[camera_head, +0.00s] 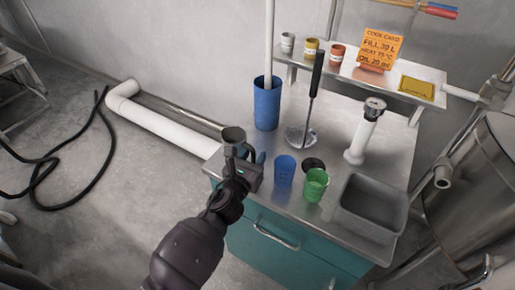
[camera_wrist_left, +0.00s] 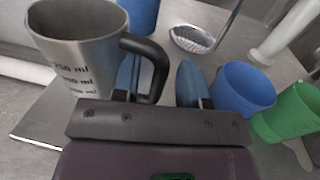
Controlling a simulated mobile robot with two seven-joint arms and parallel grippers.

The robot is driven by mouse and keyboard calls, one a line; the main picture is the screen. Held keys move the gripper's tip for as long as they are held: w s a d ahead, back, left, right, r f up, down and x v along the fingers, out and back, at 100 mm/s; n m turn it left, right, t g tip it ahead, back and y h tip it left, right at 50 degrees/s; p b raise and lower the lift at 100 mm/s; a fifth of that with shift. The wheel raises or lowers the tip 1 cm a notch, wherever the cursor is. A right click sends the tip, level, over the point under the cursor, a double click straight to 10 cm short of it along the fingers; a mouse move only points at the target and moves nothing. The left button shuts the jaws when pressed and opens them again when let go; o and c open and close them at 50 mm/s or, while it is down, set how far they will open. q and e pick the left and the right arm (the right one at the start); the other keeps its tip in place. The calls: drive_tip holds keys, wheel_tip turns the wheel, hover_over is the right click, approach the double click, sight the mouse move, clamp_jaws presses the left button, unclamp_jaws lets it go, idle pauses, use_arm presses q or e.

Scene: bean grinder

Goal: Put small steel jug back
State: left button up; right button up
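The small steel jug (camera_head: 233,138) is at the left end of the counter in the head view, partly hidden by my left gripper (camera_head: 249,160). In the left wrist view, the jug (camera_wrist_left: 80,65) is upright at the left, with dark ml marks and a black handle toward me. My left gripper (camera_wrist_left: 159,82) has its two blue fingers apart. The handle's outer part shows in the gap between them, near the left finger; I see no finger pressing on both sides of it. Whether the jug's base touches the counter is hidden. My right gripper is not in view.
On the steel counter (camera_head: 345,135) stand a tall blue container (camera_head: 267,105), a strainer ladle (camera_head: 300,135), a blue cup (camera_head: 285,170), a green cup (camera_head: 315,185), a white cylinder (camera_head: 361,140) and a grey bin (camera_head: 372,207). A rear shelf (camera_head: 340,73) holds small cups and an orange card.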

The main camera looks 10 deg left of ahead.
use_arm(q)
drive_tip(key=s+a, duration=0.1)
drive_tip(key=s, duration=0.7)
drive_tip(key=shift+a, duration=0.3)
drive_tip(key=shift+s, duration=0.1)
drive_tip(key=s+a+f+m+g+y, duration=0.1)
drive_tip(key=s+a+f+m, duration=0.3)
drive_tip(key=m, duration=0.7)
drive_tip(key=s+a+f+m+g+y, duration=0.1)
drive_tip(key=s+a+f+m+g, duration=0.2)
drive_tip(key=s+m, duration=0.5)
drive_tip(key=s+a+f+m+g+y, duration=0.1)
drive_tip(key=s+a+f+m, duration=0.5)
drive_tip(key=m, duration=0.9)
drive_tip(key=shift+s+a+m+g+y, duration=0.35)
drive_tip(key=shift+s+a+g, duration=0.25)
drive_tip(key=shift+a+g, duration=0.2)
